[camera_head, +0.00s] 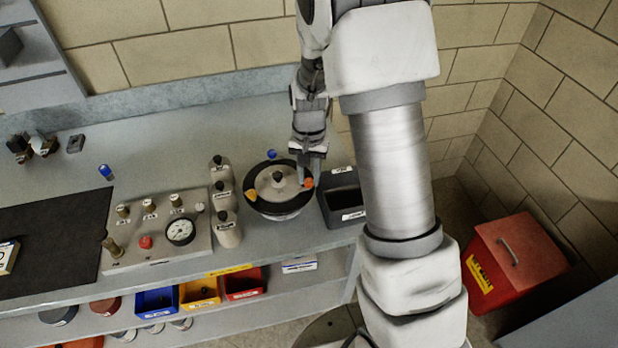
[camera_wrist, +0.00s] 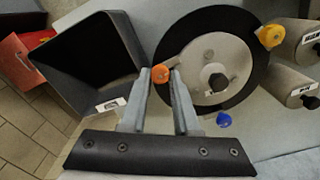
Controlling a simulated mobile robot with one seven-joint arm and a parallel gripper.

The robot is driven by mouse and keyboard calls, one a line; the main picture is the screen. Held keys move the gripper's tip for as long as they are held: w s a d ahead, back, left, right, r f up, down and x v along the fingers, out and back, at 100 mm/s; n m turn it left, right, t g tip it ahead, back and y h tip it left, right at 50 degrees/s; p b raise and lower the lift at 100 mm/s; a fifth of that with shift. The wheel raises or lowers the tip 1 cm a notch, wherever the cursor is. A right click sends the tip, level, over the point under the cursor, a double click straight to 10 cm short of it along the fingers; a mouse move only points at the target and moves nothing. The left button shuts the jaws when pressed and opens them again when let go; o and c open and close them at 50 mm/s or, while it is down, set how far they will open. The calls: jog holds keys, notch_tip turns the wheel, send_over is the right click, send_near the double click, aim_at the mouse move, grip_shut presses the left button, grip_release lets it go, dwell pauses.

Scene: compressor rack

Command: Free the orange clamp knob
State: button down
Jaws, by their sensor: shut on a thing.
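The orange clamp knob (camera_head: 308,183) sits at the right side of the black rim (camera_head: 268,207) of a round vessel; it also shows in the wrist view (camera_wrist: 160,74). My gripper (camera_head: 306,178) reaches down to it from above. In the wrist view my gripper (camera_wrist: 164,74) has its fingertips on both sides of the orange knob, shut on it. The vessel's pale lid (camera_wrist: 206,60) has a dark centre knob (camera_wrist: 217,81). A yellow knob (camera_wrist: 270,36) and a blue knob (camera_wrist: 223,119) sit elsewhere around the rim. What lies under the orange knob is hidden.
An open dark bin (camera_head: 343,197) stands close to the vessel's right. Grey bottles (camera_head: 222,190) stand close on its left, beside a gauge panel (camera_head: 160,250). A red lidded box (camera_head: 515,262) stands on the floor at right. The bench behind the vessel is mostly clear.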

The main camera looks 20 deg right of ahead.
aim_at(309, 181)
jog(key=n+b, duration=0.1)
jog(key=n, duration=0.4)
jog(key=shift+n, duration=0.3)
jog(key=n+b, duration=0.1)
jog(key=n, duration=0.3)
jog(key=shift+n, duration=0.4)
jog(key=c, duration=0.6)
grip_release()
jog(key=shift+c, duration=0.2)
jog(key=shift+r, duration=0.1)
notch_tip(309, 181, up, 17)
jog(key=p, duration=0.1)
jog(key=shift+r, duration=0.15)
